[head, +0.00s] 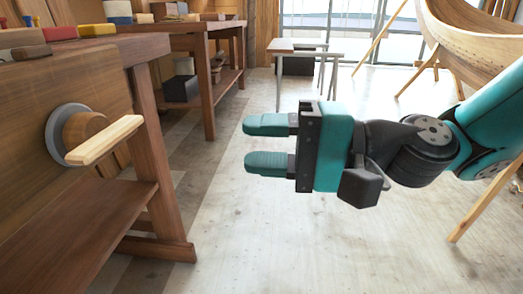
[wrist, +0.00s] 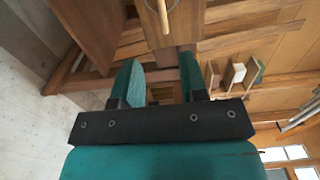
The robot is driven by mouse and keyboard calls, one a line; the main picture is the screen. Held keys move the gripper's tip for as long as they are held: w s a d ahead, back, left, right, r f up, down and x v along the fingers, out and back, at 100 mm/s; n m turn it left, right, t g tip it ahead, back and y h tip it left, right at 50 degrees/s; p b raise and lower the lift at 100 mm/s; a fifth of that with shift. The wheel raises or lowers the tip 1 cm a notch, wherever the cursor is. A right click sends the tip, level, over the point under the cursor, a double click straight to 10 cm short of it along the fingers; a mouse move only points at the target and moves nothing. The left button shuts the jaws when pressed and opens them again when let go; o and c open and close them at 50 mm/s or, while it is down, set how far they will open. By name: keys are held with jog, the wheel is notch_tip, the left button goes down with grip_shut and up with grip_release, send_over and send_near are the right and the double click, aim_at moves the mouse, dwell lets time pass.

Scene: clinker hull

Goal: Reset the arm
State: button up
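My gripper (head: 266,145) is at the centre of the head view, held out to the left in mid-air above the floor. Its two teal fingers are apart with nothing between them. In the wrist view my gripper (wrist: 162,82) also shows both fingers spread and empty. The fingertips point toward the wooden workbench at left, with a clear gap to it. The arm reaches in from the right side of the head view.
A workbench (head: 45,165) with a round grey-rimmed vise and pale wooden handle (head: 105,140) stands at left. A second bench (head: 203,75) and a small table (head: 303,48) are behind. A wooden boat hull (head: 465,40) rests on props at right. The middle floor is clear.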

jog(key=s+d+f+n+h+p, duration=0.1)
jog(key=s+d+f+n+h, duration=0.2)
jog(key=d+h, duration=0.2)
jog(key=s+d+f+n+g+h, duration=0.1)
jog(key=s+d+f+n+h, duration=0.15)
jog(key=d+h, duration=0.2)
jog(key=s+d+f+n+h+p, duration=0.1)
jog(key=s+d+f+n+h, duration=0.1)
jog(key=s+d+n+h, duration=0.25)
notch_tip(320, 180, up, 38)
jog(key=w+d+m+p, duration=0.1)
jog(key=m+p, duration=0.1)
jog(key=p, duration=3.6)
jog(key=shift+d+f+g, duration=0.2)
jog(key=shift+g, duration=0.1)
jog(key=shift+w, duration=0.1)
